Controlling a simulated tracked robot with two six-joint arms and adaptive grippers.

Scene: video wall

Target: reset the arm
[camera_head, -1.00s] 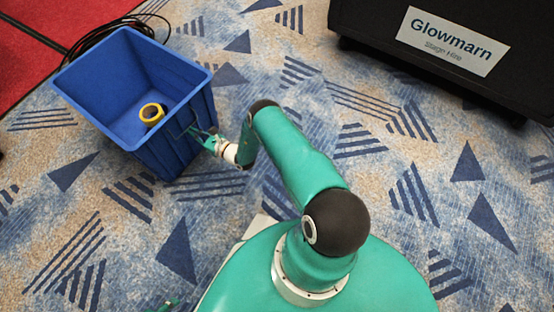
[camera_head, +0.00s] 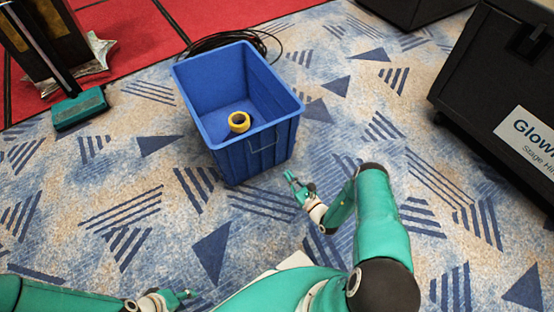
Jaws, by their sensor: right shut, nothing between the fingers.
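My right gripper (camera_head: 294,183) is shut and empty. It hangs over the carpet just in front of the blue crate (camera_head: 226,157), apart from its front wall in the picture. My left gripper (camera_head: 184,296) is at the bottom edge, low over the carpet. Its fingers are small and partly cut by the view, so I cannot tell if they are open. A yellow roll of tape (camera_head: 239,122) lies on the floor inside the crate.
A black case (camera_head: 490,85) with a white label (camera_head: 530,138) stands at the right. Black cable (camera_head: 262,42) lies coiled behind the crate. Patterned carpet between is clear.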

